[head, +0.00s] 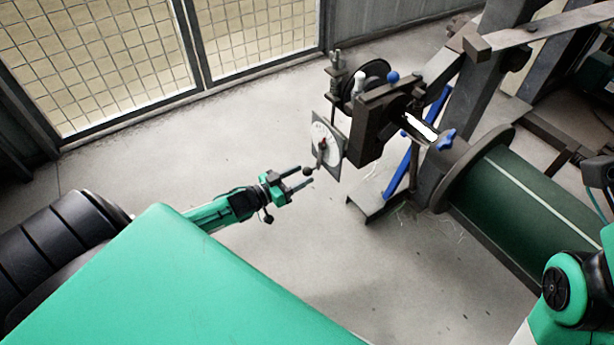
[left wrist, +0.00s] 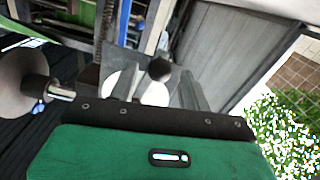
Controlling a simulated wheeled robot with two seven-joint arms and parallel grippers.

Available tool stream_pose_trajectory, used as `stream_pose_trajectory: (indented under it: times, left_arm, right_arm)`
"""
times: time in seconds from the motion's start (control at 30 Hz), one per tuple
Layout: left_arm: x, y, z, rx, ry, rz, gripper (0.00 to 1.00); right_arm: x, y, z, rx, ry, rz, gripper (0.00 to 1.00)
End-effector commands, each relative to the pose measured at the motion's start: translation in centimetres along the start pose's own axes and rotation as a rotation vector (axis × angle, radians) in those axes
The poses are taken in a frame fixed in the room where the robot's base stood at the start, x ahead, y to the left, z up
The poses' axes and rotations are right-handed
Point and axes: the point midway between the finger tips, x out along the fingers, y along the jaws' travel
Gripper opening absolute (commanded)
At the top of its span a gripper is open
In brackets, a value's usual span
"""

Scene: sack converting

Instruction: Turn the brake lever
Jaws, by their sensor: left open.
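The brake lever (head: 321,156) is a short arm with a black ball knob (head: 308,171) at its lower end. It stands in front of a square plate with a white round dial (head: 325,138) on the machine's near side. My left gripper (head: 305,175) is open, with its fingertips at the knob, one finger on either side in the picture. The left wrist view shows the dark knob (left wrist: 159,69) between the two fingers, with the white dial (left wrist: 122,82) behind it. Whether a finger touches the knob cannot be told. My right gripper is out of view.
The dark machine frame (head: 375,118) carries blue-handled knobs and a green roll (head: 515,195) to the right. A foot (head: 372,208) of the stand reaches the floor. A mesh fence (head: 100,60) is at the back left. The floor around the left gripper is clear.

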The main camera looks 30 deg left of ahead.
Motion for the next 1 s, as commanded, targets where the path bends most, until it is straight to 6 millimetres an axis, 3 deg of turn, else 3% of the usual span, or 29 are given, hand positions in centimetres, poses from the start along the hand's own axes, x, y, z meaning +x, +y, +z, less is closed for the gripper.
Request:
stream_pose_trajectory:
  times: [0.23,0.6,0.83,1.0]
  left_arm:
    - [2.6,-0.1,0.1,-0.001,0.000,0.000,0.48]
    - [3.0,0.0,0.0,-0.001,-0.001,-0.001,0.48]
    - [3.0,0.0,0.0,-0.001,-0.001,0.000,0.03]
    - [3.0,-0.1,-0.1,0.003,-0.001,-0.001,0.00]
  right_arm:
    - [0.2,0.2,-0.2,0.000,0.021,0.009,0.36]
    - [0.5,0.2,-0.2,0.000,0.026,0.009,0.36]
    - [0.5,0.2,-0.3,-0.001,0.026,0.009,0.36]
    - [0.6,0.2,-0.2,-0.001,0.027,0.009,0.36]
